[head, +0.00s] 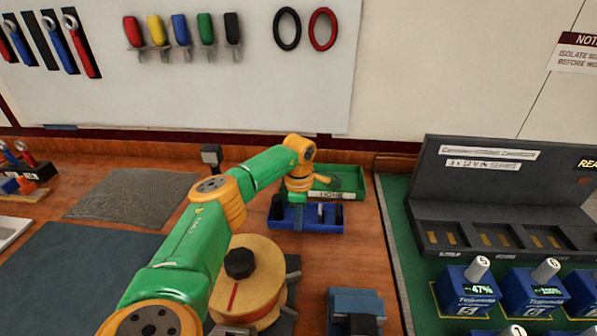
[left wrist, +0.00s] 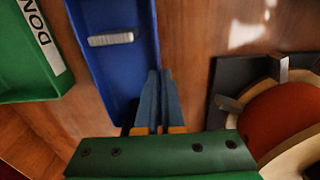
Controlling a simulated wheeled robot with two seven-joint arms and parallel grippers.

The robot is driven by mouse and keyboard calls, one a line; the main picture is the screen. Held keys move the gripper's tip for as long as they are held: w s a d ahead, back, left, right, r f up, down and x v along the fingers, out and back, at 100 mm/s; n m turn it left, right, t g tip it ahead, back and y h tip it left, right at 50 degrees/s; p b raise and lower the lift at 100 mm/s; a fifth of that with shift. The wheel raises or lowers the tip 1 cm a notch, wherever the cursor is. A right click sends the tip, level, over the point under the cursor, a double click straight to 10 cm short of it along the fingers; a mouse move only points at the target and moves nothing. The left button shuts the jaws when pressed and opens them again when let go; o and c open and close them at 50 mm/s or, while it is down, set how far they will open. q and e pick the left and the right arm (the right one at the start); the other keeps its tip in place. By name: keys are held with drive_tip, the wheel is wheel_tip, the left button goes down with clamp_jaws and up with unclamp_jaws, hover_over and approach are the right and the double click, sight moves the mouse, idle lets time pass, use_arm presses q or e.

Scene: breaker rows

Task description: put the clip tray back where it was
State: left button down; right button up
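The clip tray is a shallow blue tray (head: 310,224) at the middle of the bench in the head view, with dark and light small items in it. In the left wrist view the tray (left wrist: 105,70) shows large, with a silver piece (left wrist: 111,39) inside. My left gripper (left wrist: 157,85) is at the tray's long side wall, its fingers close together with the wall between them. In the head view the left gripper (head: 297,197) points down over the tray, its fingertips mostly hidden. I cannot tell whether the tray touches the bench. My right gripper is not in view.
A green bin (head: 348,180) labelled DONE stands just behind the blue tray. A round wooden spool (head: 250,295) is at its front left. A blue-grey device (head: 355,308) is in front. A black charger rack (head: 480,205) stands on a green mat at right.

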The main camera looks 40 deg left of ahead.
use_arm(q)
drive_tip(key=shift+f, duration=0.15)
drive_tip(key=c, duration=1)
unclamp_jaws()
drive_tip(key=shift+c, duration=0.2)
wheel_tip(320, 180, up, 12)
drive_tip(key=b, duration=0.1)
drive_tip(key=shift+r, duration=0.2)
drive_tip(key=shift+f, duration=0.1)
